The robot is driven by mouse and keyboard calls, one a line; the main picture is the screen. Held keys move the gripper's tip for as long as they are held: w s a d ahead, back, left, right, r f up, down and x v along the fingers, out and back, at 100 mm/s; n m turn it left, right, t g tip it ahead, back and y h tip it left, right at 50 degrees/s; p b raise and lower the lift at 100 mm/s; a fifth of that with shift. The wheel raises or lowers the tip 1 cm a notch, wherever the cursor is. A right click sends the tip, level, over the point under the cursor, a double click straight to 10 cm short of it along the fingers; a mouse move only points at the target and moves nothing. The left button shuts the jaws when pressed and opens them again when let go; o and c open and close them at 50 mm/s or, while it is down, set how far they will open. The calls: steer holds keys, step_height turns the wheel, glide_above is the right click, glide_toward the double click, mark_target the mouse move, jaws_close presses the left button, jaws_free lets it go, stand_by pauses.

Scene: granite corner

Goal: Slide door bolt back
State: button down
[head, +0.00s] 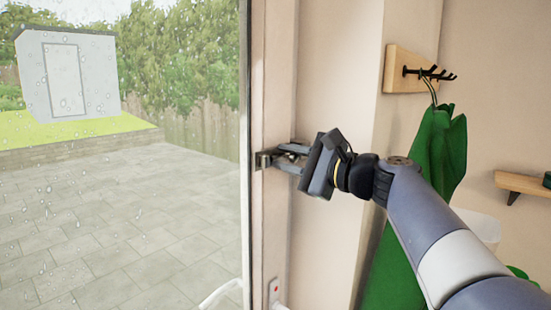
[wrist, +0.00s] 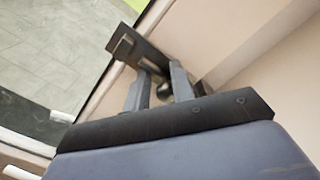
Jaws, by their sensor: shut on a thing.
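The door bolt (head: 264,160) is a dark metal fitting on the pale frame beside the glass pane in the head view. It also shows in the wrist view as a dark plate (wrist: 125,45) with a lighter metal rod and a round dark knob. My gripper (head: 283,158) is at the bolt, reaching in from the right. In the wrist view the two grey fingers (wrist: 163,82) stand on either side of part of the bolt, shut on it. The fingers hide some of the bolt, and I cannot tell how far its rod extends.
A glass pane (head: 120,220) with raindrops fills the left, with a patio and shed beyond. A wooden hook rack (head: 397,70) with a green garment (head: 436,150) hangs on the right wall, behind my arm. A small wooden shelf (head: 522,184) is farther right.

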steer(key=shift+r, duration=0.25)
steer(key=s+a+b, duration=0.1)
steer(key=s+a, duration=0.1)
steer(key=s, duration=0.1)
steer(key=shift+a, duration=0.1)
steer(key=c, duration=1.4)
jaws_free()
steer(key=shift+s+d+f, duration=0.1)
steer(key=shift+s+d, duration=0.05)
steer(key=shift+d, duration=0.2)
steer(key=b, duration=0.3)
glide_toward(264, 157)
steer(key=v, duration=0.4)
steer(key=shift+s+a, duration=0.15)
steer(key=shift+s, duration=0.05)
